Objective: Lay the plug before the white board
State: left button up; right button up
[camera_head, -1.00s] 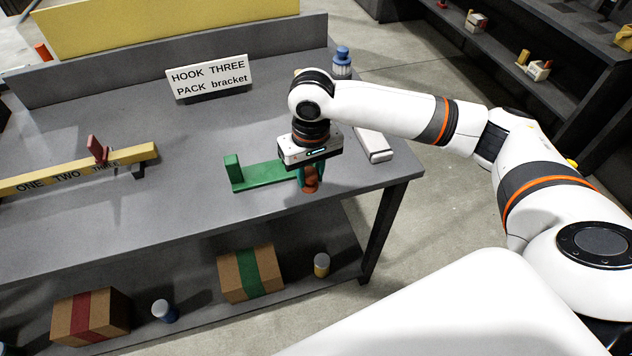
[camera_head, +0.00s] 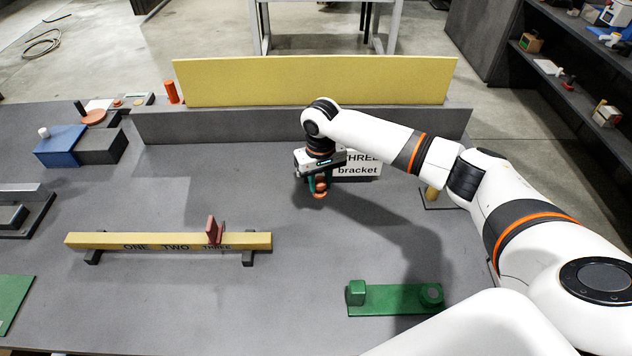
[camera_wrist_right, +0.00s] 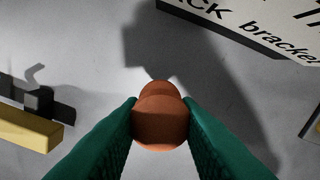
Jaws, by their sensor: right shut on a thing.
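The plug (camera_head: 320,190) is a rounded orange-brown piece held between the green fingers of my right gripper (camera_head: 319,183). In the right wrist view the plug (camera_wrist_right: 160,125) sits between both fingertips (camera_wrist_right: 161,118). The white board (camera_head: 360,165) is a lettered sign standing near the back of the table, partly hidden by my right gripper and arm. Its lower edge also shows at the top right of the right wrist view (camera_wrist_right: 262,28). The plug is in front and left of it, seemingly above the tabletop; the height is hard to tell. My left gripper is not in view.
A green bracket (camera_head: 390,299) with a round end lies at front right. A yellow lettered bar (camera_head: 150,241) with a red marker (camera_head: 215,231) stands on the left. A grey ledge (camera_head: 230,125) and yellow panel (camera_head: 315,82) close the back. The central tabletop is clear.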

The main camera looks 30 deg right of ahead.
aim_at(319, 193)
jog(key=shift+w, duration=0.4)
jog(key=shift+s+r, duration=0.25)
jog(key=shift+s, duration=0.1)
jog(key=shift+p, duration=0.45)
notch_tip(319, 193, down, 5)
jog(key=shift+w+f+b, duration=0.1)
jog(key=shift+f+b, duration=0.05)
jog(key=shift+b, duration=0.6)
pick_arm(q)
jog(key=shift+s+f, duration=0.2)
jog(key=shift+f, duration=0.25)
pick_arm(e)
jog(key=shift+f, duration=0.85)
pick_arm(q)
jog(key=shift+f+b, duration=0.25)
jog(key=shift+b, duration=0.25)
pick_arm(e)
jog(key=shift+f, duration=0.6)
jog(key=o, duration=1)
jog(key=shift+o, duration=0.2)
